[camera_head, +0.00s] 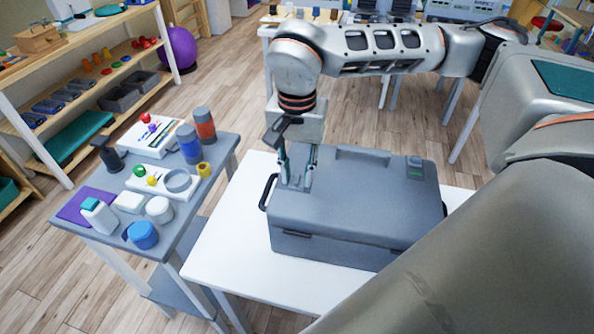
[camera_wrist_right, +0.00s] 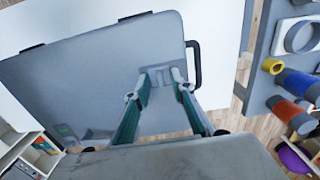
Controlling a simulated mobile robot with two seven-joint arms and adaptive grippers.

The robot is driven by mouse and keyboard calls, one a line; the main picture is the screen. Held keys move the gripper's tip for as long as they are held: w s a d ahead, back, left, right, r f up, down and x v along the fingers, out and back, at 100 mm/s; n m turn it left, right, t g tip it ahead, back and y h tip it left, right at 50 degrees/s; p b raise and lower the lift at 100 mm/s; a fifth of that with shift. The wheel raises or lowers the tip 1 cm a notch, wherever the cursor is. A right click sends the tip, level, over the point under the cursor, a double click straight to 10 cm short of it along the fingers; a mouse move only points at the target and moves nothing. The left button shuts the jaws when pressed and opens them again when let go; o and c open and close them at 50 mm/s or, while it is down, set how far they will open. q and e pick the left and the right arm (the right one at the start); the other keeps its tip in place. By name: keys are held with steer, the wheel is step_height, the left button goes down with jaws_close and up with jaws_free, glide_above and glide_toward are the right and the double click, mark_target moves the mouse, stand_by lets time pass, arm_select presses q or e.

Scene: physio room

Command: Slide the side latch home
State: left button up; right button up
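A large grey case (camera_head: 350,200) lies shut on a white table (camera_head: 225,255). My right gripper (camera_head: 298,178) points down at the left end of its lid. In the right wrist view, the two fingertips (camera_wrist_right: 163,78) stand apart on either side of a small grey latch plate (camera_wrist_right: 161,96) set into the lid (camera_wrist_right: 85,75). I cannot tell whether the fingers touch the latch, or how far along its track it sits. A dark side handle (camera_wrist_right: 194,64) is just beyond the fingertips. My left gripper is not in view.
A grey side table (camera_head: 215,160) to the left holds bottles, a tape ring (camera_head: 178,180), a yellow roll (camera_head: 204,170) and other small items. The case also has a top handle (camera_head: 362,153) and a green-marked fitting (camera_head: 415,168). The white table's front left is clear.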

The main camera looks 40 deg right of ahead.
jaws_close()
steer(key=shift+w+a, duration=1)
steer(key=shift+w, duration=0.1)
steer(key=shift+o, duration=1.2)
jaws_free()
steer(key=shift+s, duration=0.1)
steer(key=shift+r, duration=0.1)
step_height(320, 180, up, 12)
steer(key=shift+c, duration=0.4)
